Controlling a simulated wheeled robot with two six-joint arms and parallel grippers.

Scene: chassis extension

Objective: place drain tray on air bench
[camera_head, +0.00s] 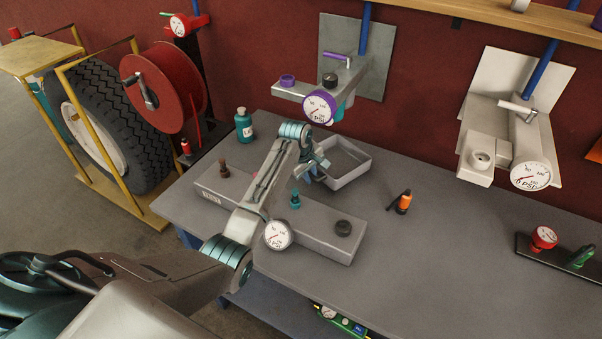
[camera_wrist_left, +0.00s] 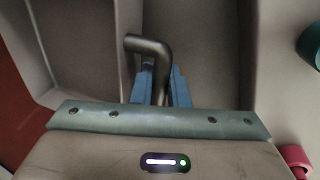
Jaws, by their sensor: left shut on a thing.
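The drain tray (camera_head: 364,172) looks like a shallow, open grey box with a pale rim, at the back of the grey air bench (camera_head: 400,275). I cannot tell whether it rests on the bench top or sits just above it. My left gripper (camera_head: 316,174) is at the tray's left side and partly covers it. In the left wrist view, its blue fingers (camera_wrist_left: 160,88) are shut on a bent metal handle (camera_wrist_left: 154,50). Pale walls surround the handle, but what it joins is unclear. My right gripper is not in view.
A long grey block (camera_head: 325,238) with a gauge lies in front of the tray, under my left arm. A teal bottle (camera_head: 243,126) stands at the back left. An orange-black fitting (camera_head: 404,202) lies to the right. Gauge units hang above. The bench's middle right is clear.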

